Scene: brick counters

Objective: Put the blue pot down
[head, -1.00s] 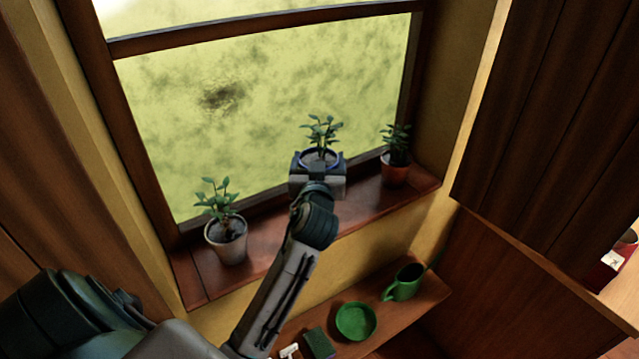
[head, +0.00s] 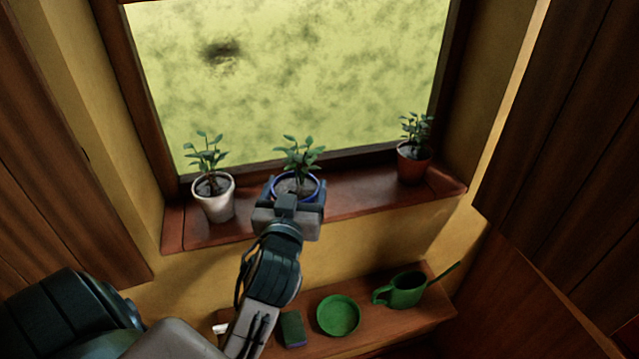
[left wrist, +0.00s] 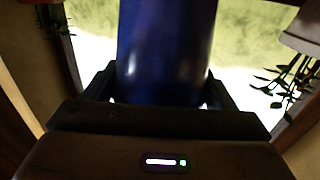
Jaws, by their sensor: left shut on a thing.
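The blue pot (head: 313,187) holds a small leafy plant (head: 299,156) and is upright at the windowsill, between two other pots. My left gripper (head: 291,195) is shut on it from the front and hides most of its body. In the left wrist view the pot's blue wall (left wrist: 166,50) fills the space between the two fingers (left wrist: 165,95). The brown windowsill (head: 350,201) lies behind and beside the gripper. The pot's base is hidden, so I cannot tell whether it touches the sill. My right gripper does not show.
A white pot (head: 214,204) with a plant stands on the sill to the left, and a terracotta pot (head: 413,168) to the right. The sill is clear between the blue and terracotta pots. A lower shelf holds a green dish (head: 338,315), a green mug (head: 402,291) and a sponge (head: 292,329).

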